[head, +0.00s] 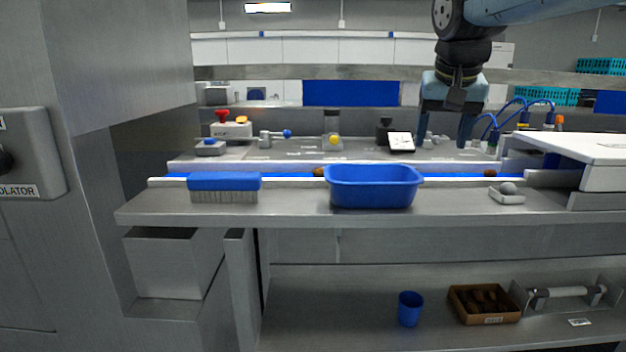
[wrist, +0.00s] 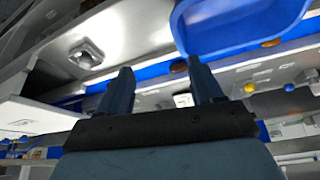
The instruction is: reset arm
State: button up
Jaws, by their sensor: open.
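My gripper (head: 446,126) hangs at the upper right in the head view, above the bench behind the blue conveyor. Its two fingers are spread apart with nothing between them. In the wrist view my gripper (wrist: 160,85) shows both dark fingers apart and empty, with the conveyor's blue belt (wrist: 150,70) beyond them. My arm comes in from the top right of the head view.
A blue tub (head: 373,188) and a blue brush (head: 223,187) stand along the front ledge. A small white dish (head: 507,195) sits at the right, near a white housing (head: 590,160). Brown dates lie on the belt. A cup (head: 410,309) stands on the lower shelf.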

jog(key=s+f+n+t+y, duration=0.1)
jog(key=s+f+n, duration=0.1)
jog(key=s+f, duration=1.1)
jog(key=shift+s+d+f+n, duration=0.25)
jog(key=shift+s+f+n, duration=0.05)
jog(key=shift+s+f, duration=0.15)
dwell(0.9)
